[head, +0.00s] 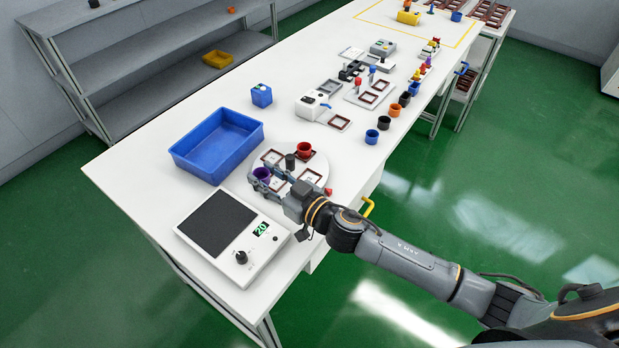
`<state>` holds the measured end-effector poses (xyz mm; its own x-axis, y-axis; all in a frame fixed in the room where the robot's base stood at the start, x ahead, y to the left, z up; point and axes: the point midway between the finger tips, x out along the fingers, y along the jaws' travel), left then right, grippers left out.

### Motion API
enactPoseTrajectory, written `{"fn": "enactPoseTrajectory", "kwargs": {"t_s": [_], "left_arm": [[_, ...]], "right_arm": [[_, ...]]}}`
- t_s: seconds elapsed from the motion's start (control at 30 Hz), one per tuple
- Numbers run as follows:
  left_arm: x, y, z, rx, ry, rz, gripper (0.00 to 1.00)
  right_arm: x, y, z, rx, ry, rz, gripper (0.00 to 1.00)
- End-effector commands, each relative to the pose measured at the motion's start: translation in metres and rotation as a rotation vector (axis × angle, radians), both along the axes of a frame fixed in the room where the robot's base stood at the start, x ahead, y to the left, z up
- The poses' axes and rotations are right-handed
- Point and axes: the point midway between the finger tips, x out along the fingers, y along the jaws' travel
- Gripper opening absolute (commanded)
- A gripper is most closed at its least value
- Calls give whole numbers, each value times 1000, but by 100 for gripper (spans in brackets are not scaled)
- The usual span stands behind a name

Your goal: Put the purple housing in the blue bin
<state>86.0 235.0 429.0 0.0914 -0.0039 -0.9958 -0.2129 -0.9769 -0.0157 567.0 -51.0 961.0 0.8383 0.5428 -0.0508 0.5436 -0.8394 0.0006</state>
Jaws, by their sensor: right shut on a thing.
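The purple housing (261,175) is a small cup at the left part of a round white plate (325,160). My right gripper (264,180) is shut on the purple housing, its fingers at the cup's sides. I cannot tell whether the cup still touches the plate. The blue bin (242,152) is a rectangular open tray on the white table, up and left of the gripper, and looks empty. My left gripper is not in view.
A red cup (303,150) and a dark cylinder (290,162) stand close to the gripper on the plate. A hotplate-like device (268,253) with a dial lies in front. A small blue box (261,96) stands behind the bin.

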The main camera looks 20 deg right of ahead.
Motion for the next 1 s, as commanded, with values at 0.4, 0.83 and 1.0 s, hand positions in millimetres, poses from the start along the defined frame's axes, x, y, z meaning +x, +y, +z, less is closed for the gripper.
{"fn": "enactPoseTrajectory", "kwargs": {"t_s": [0.4,0.83,1.0], "left_arm": [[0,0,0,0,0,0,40],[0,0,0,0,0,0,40],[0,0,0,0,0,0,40]], "right_arm": [[108,-18,49,-3,-6,84,20],[135,-30,70,1,1,88,20],[134,-31,70,1,1,88,20]]}}
